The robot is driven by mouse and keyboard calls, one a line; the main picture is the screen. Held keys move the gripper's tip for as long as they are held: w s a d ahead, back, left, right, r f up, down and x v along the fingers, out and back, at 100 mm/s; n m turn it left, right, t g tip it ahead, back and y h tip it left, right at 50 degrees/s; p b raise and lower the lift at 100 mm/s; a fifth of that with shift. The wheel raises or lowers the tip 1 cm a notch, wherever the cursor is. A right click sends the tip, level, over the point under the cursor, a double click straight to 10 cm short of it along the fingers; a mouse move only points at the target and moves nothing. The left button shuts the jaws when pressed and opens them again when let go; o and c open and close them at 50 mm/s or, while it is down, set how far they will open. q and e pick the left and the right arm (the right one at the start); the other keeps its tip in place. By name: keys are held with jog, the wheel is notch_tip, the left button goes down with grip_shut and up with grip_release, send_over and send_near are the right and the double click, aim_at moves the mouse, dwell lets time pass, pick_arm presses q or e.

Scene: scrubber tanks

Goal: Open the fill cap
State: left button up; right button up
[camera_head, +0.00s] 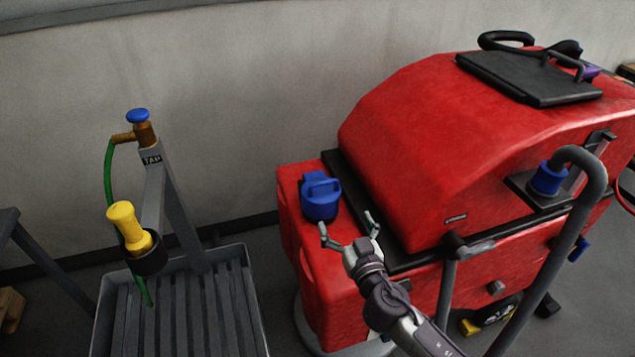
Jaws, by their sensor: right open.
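The blue fill cap (321,197), with a raised handle on top, sits on the front left ledge of the red scrubber (440,150). It looks shut. My right gripper (347,225) is open and empty, just below and to the right of the cap in the picture. Its two fingers are spread and point toward the cap. I cannot tell whether a fingertip touches it; a small gap shows. My left gripper is not in view.
A tap with a blue knob (137,116) and green hose stands on a post at the left. A yellow nozzle (127,222) sits in a black holder above a grey slatted tray (250,300). A grey handle bar (575,215) rises at the right.

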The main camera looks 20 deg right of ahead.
aim_at(323, 183)
jog(key=w, duration=0.4)
jog(key=w+p, duration=0.1)
jog(key=w, duration=0.4)
jog(key=w+a, duration=0.1)
jog(key=w, duration=0.4)
jog(key=shift+r+p, duration=0.1)
jog(key=shift+p, duration=0.2)
jog(key=shift+c, duration=0.2)
